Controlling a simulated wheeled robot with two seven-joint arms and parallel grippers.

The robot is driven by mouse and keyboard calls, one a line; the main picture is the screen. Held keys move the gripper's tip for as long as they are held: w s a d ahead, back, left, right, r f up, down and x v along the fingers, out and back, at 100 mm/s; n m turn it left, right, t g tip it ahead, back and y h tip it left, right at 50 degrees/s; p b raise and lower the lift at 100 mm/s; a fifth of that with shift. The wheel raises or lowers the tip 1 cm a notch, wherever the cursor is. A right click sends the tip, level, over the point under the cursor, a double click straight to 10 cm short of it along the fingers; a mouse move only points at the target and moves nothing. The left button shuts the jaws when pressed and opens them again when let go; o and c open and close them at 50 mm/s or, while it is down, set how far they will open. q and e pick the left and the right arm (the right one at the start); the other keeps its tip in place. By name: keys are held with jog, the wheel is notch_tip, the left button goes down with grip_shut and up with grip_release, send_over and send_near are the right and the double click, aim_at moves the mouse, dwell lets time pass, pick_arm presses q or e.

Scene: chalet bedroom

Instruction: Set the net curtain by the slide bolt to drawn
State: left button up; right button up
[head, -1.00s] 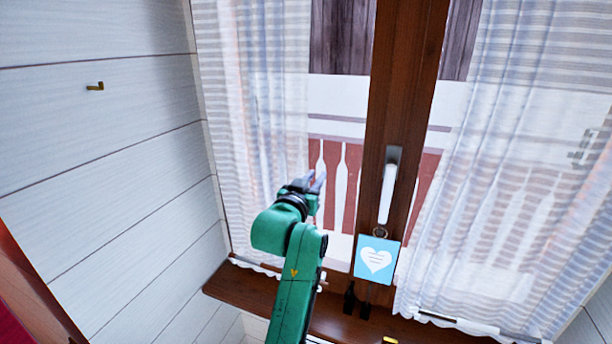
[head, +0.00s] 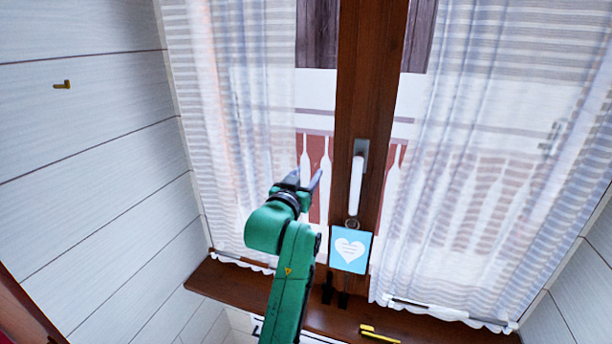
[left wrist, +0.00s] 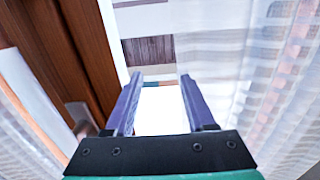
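Two sheer white net curtains hang at the window, one on the left (head: 235,120) and one on the right (head: 480,170). A faint metal fitting (head: 550,136) shows by the right curtain; I cannot tell whether it is the slide bolt. My left gripper (head: 307,180) is in front of the glass by the left curtain's inner edge, left of the window handle (head: 356,183). In the left wrist view its fingers (left wrist: 158,82) are apart with nothing clearly between them, and curtain (left wrist: 215,60) fills the right side. My right gripper is not in view.
A blue heart card (head: 350,250) hangs below the handle on the brown middle post (head: 372,60). A wooden sill (head: 225,284) runs below, with a yellow object (head: 380,333) on it. A brass hook (head: 62,85) is on the left wall.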

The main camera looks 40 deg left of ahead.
pick_arm(q)
jog(key=shift+s, duration=0.15)
jog(key=v, duration=0.1)
jog(key=b+v, duration=0.1)
jog(key=v, duration=0.1)
jog(key=b+v, duration=0.1)
jog(key=shift+s+f, duration=0.15)
jog(key=shift+f, duration=0.1)
jog(key=p+v, duration=1)
jog(key=p, duration=0.1)
jog(key=shift+d+r, duration=0.2)
jog(key=shift+r, duration=0.1)
